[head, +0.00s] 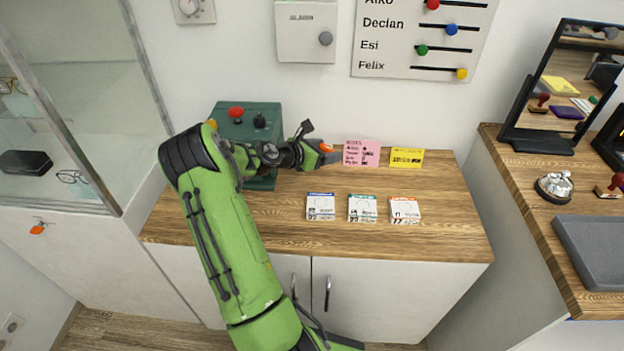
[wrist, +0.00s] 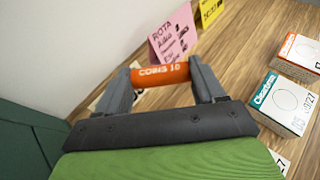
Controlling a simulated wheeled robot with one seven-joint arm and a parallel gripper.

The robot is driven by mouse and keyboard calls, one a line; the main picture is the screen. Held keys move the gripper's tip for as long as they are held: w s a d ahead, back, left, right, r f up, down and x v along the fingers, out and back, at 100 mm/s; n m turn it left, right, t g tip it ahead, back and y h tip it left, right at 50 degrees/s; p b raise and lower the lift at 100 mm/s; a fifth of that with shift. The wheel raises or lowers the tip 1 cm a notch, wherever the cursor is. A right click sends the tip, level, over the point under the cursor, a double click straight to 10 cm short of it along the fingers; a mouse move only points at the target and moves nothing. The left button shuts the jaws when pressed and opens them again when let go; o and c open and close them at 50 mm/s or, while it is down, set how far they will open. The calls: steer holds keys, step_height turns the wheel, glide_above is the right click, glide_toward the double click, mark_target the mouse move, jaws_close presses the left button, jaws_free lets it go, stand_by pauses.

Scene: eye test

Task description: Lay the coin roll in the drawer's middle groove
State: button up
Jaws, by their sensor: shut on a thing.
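My gripper (wrist: 160,85) is shut on an orange coin roll (wrist: 160,75), labelled "COINS 10", which lies crosswise between the two grey fingers in the wrist view. In the head view my gripper (head: 318,157) is at the back of the wooden counter, just left of the pink note, and a bit of the orange roll (head: 326,148) shows at its tip. The roll appears held above the counter. I cannot make out a drawer with grooves in either view.
A pink rota note (head: 362,153) and a yellow note (head: 407,158) stand by the wall. Three small boxes, blue-edged (head: 320,206), teal-edged (head: 362,208) and orange-edged (head: 405,210), sit mid-counter. A green machine (head: 238,122) stands behind my arm. The counter's front right (head: 440,235) is clear.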

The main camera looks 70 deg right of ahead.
mark_target(323, 177)
step_height(323, 177, down, 8)
steer(key=shift+r+b, duration=0.15)
steer(key=shift+b, duration=1.1)
steer(key=shift+r, duration=0.15)
steer(key=o, duration=1.1)
steer(key=shift+f, duration=0.2)
steer(key=shift+o, duration=0.2)
steer(key=shift+r, duration=0.2)
steer(key=p+v, duration=0.3)
steer(key=v, duration=0.9)
